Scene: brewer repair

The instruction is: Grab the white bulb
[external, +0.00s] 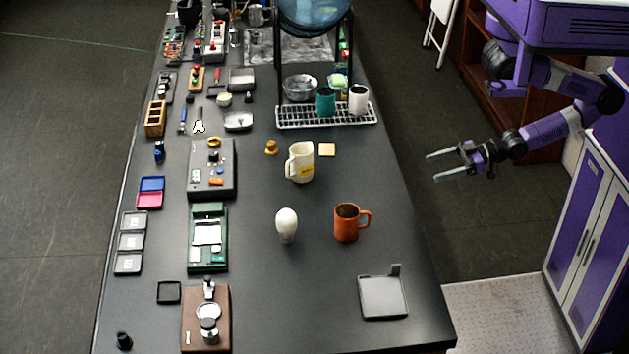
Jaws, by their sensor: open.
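The white bulb (287,224) stands on the dark table, left of an orange mug (347,223) and in front of a white mug (300,162). Nothing touches it. My gripper (437,168) is open and empty. It is off to the right of the table, beyond its right edge, with its fingers pointing left. It is well apart from the bulb.
A grey tray-like piece (382,296) lies near the front right of the table (290,310). A wire rack (327,115) with cups stands farther back. Boxes and devices, among them a green one (207,257), line the left side. The table around the bulb is clear.

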